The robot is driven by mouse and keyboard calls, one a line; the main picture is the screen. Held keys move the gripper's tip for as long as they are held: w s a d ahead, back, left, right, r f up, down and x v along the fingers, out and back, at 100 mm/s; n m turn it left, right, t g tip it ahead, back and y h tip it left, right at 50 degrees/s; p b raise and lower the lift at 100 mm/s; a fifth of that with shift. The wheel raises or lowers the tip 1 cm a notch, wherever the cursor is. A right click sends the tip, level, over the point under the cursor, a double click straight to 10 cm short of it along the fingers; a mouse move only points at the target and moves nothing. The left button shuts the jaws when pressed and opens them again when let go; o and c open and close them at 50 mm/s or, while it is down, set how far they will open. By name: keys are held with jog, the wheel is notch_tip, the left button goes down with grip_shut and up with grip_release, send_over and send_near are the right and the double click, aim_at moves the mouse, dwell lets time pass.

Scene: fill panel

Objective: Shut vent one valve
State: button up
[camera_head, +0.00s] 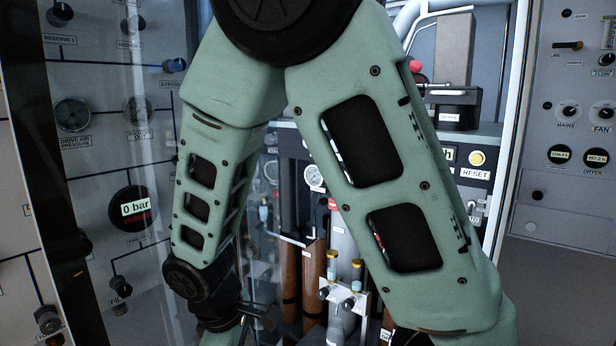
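No valve in the camera_head view carries a label that I can read as vent one, so I cannot tell which it is. The grey panel on the left bears several knobs: a blue-grey one (175,65) at the upper right, a dark one (120,290) under the round gauge, and one (48,318) at the lower left. My green arm fills the middle of the view and hides much behind it. Its lower end runs out at the bottom edge, and I cannot make out my gripper.
A round gauge (135,208) reads "0 bar". Behind my arm stand brown cylinders (290,285) and small yellow-topped fittings (332,258). A yellow button (477,158) sits above a RESET label. Another panel (570,200) with dials stands on the right.

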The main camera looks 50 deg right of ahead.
jog(key=w+d+r+n+t+h+p, duration=0.1)
jog(key=w+d+r+h+p, duration=0.3)
jog(key=d, duration=0.4)
jog(key=w+d+r+t+h+p, duration=0.1)
jog(key=w+d+r+h, duration=0.1)
jog(key=w+d+r, duration=0.35)
jog(key=w+d+r+n+t+h+p, duration=0.1)
jog(key=d+r+h+p, duration=0.2)
jog(key=r, duration=1)
jog(key=w+d+r+n+t+h+p, duration=0.2)
jog(key=d+r+h, duration=0.15)
jog(key=r, duration=0.85)
jog(key=p+x, duration=0.4)
jog(key=x, duration=1.3)
jog(key=shift+d+f+y, duration=0.15)
jog(key=shift+f+y, duration=0.2)
jog(key=shift+f, duration=0.05)
jog(key=c, duration=1)
